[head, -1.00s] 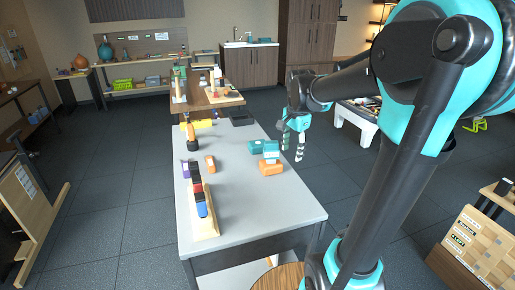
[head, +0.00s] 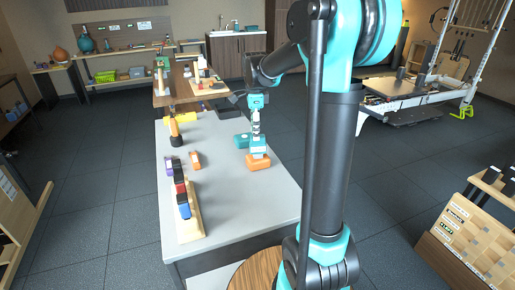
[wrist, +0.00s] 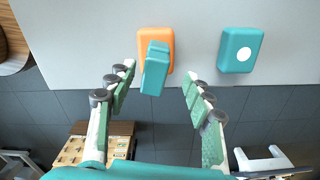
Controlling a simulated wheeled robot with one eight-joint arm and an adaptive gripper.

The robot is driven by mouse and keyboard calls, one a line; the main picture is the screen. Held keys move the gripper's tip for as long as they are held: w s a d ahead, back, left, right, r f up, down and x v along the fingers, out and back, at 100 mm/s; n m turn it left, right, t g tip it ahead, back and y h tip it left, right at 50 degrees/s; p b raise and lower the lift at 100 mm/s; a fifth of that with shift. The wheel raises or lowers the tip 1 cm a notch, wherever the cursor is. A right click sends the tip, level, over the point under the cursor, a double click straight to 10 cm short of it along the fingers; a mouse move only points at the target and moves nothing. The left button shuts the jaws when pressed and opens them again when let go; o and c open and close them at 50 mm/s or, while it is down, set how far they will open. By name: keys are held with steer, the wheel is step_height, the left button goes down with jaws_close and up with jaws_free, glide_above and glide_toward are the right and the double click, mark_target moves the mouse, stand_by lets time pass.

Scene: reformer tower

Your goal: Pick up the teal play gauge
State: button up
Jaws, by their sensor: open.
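Two teal pieces are on the grey table. One teal block (wrist: 154,68) sits on or against an orange block (wrist: 167,45); in the head view this teal block (head: 257,146) shows above the orange block (head: 258,162). The other teal block (wrist: 240,50) has a white round face and lies to the right in the wrist view; it also shows in the head view (head: 241,141). I cannot tell for sure which is the play gauge. My gripper (wrist: 158,78) is open, its fingers either side of the first teal block, apart from it. It also shows in the head view (head: 256,127).
The grey table (head: 225,205) also holds a rack of coloured blocks (head: 183,200), a small orange piece (head: 195,160) and a yellow-and-black tool (head: 177,132). A wooden table (head: 180,95) stands behind. The table's front right is clear.

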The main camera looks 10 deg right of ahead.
mark_target(258, 147)
step_height(258, 147, down, 3)
steer(key=shift+r, duration=0.2)
steer(key=shift+s+d+f, duration=0.1)
steer(key=shift+d+f, duration=0.05)
steer(key=shift+f, duration=0.7)
steer(key=shift+s+d+f, duration=0.1)
steer(key=shift+d+f, duration=0.05)
steer(key=shift+f, duration=0.75)
steer(key=shift+s+d+f, duration=0.1)
steer(key=shift+d+f, duration=0.05)
steer(key=shift+f, duration=0.7)
steer(key=shift+c, duration=0.3)
jaws_close()
